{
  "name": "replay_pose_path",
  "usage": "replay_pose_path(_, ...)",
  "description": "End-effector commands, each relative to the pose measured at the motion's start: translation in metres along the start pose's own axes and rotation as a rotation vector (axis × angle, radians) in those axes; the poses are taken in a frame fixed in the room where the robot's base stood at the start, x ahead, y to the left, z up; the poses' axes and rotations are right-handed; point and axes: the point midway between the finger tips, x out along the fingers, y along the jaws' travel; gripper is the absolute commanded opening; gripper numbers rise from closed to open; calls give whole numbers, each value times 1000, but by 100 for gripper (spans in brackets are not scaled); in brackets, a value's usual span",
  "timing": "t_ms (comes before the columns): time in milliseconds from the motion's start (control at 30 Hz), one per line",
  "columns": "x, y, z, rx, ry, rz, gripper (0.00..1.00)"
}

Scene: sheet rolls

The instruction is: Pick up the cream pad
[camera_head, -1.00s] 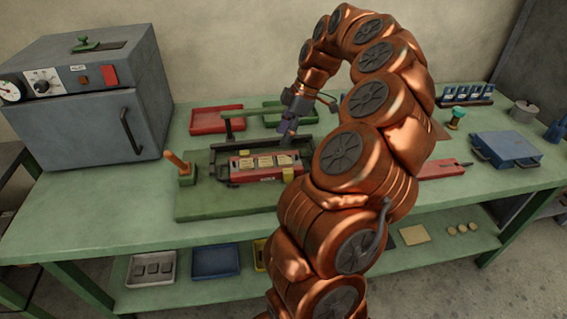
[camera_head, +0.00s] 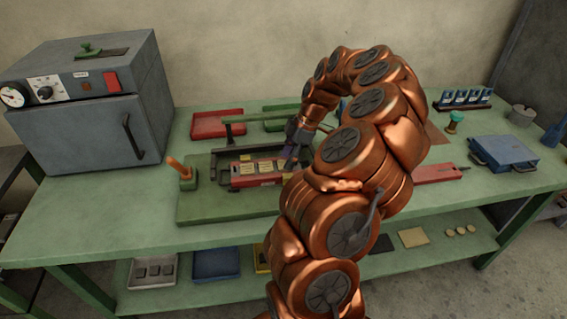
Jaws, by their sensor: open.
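A red holder (camera_head: 256,181) sits in the dark frame of a green fixture (camera_head: 215,207) on the bench. Small cream pads (camera_head: 247,168) lie in a row on the holder; the right part of the row is partly covered by my arm and gripper. A flat cream square (camera_head: 413,237) also lies on the lower shelf; I cannot tell which piece is the cream pad named. My gripper (camera_head: 290,160) is open and points down at the right end of the red holder, low over it. Its fingertips are small and partly hidden, and I cannot tell whether they touch a pad.
Red (camera_head: 217,123) and green trays lie behind. A grey oven (camera_head: 90,100) stands left, a blue case (camera_head: 504,152) right. The front left bench is clear.

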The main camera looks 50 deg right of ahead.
Motion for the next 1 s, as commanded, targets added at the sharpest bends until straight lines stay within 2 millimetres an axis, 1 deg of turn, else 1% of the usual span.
replay_pose_path(100,10,-1,0,1,0,-4,50)
replay_pose_path(333,12,-1,1,1,0,-2,50)
replay_pose_path(367,12,-1,1,1,0,-2,49)
replay_pose_path(600,13,-1,1,1,0,-3,24)
replay_pose_path(667,13,-1,1,1,0,-3,18)
replay_pose_path(1000,14,0,1,0,-1,-3,18)
